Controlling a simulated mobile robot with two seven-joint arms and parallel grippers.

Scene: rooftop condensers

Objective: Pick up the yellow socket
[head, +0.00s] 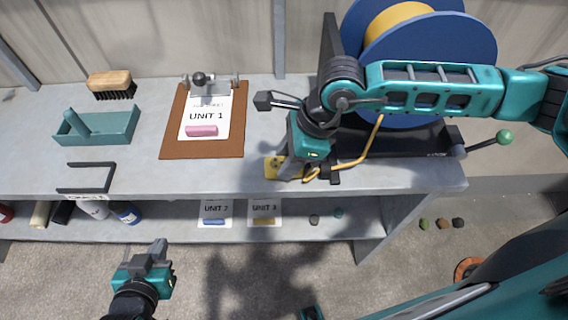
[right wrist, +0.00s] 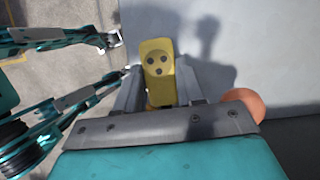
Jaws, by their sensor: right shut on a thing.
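The yellow socket (head: 272,167) is at the front of the grey bench top, beside the black reel stand. In the right wrist view the socket (right wrist: 158,62) shows its face with dark holes. My right gripper (head: 284,171) is shut on the socket, with one finger on each side of it; the fingers partly hide its lower end. A yellow cable (head: 365,154) runs from the reel down toward the socket. My left gripper (head: 158,252) is in front of the bench, away from the socket; whether its jaws are open is unclear.
A cable reel (head: 455,45) stands at the right, its green-knobbed crank (head: 505,137) sticking out. A clipboard (head: 172,145) marked UNIT 1, a teal tray (head: 120,125) and a brush (head: 110,82) lie left. A lower shelf (head: 340,229) holds cards and bottles.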

